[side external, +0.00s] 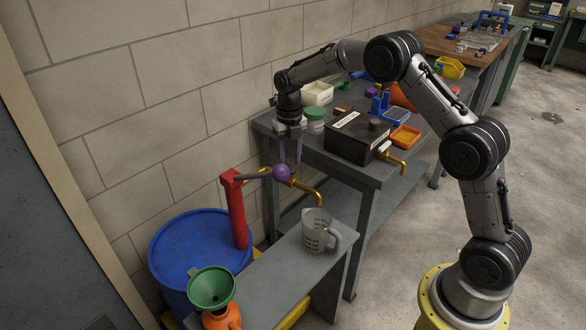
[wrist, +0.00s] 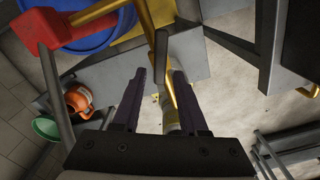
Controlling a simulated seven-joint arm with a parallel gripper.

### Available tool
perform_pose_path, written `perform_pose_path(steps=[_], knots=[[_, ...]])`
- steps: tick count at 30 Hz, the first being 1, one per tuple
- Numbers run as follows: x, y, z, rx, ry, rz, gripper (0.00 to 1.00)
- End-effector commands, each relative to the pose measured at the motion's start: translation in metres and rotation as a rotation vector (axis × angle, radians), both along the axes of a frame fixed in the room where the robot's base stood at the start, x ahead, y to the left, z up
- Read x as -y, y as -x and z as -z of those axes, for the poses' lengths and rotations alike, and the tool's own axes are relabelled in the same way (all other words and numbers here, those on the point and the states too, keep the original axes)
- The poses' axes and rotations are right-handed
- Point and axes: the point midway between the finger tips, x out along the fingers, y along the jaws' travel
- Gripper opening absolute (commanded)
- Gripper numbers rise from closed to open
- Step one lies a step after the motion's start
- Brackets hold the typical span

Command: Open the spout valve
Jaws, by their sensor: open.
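My gripper (side external: 290,163) points down beside the red pump post (side external: 234,208), its two purple fingers apart and empty. It also shows in the wrist view (wrist: 160,75). A brass spout pipe (side external: 308,188) runs out from the post and bends down toward a clear measuring jug (side external: 316,232). In the wrist view a dark flat lever (wrist: 162,55), seemingly the valve handle, stands over the brass pipe (wrist: 147,14), between or just beyond my fingertips; contact cannot be told.
The workbench at right holds a black box (side external: 357,136) with another brass tap (side external: 396,160). The wall is close behind my gripper.

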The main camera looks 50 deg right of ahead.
Motion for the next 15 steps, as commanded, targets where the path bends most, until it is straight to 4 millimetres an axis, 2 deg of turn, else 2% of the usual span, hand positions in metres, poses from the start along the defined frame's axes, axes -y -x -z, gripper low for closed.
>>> perform_pose_path(steps=[7,15], knots=[[0.0,0.0,0.003,0.0,0.0,-0.001,0.43],[0.0,0.0,0.016,-0.001,0.0,-0.001,0.43]])
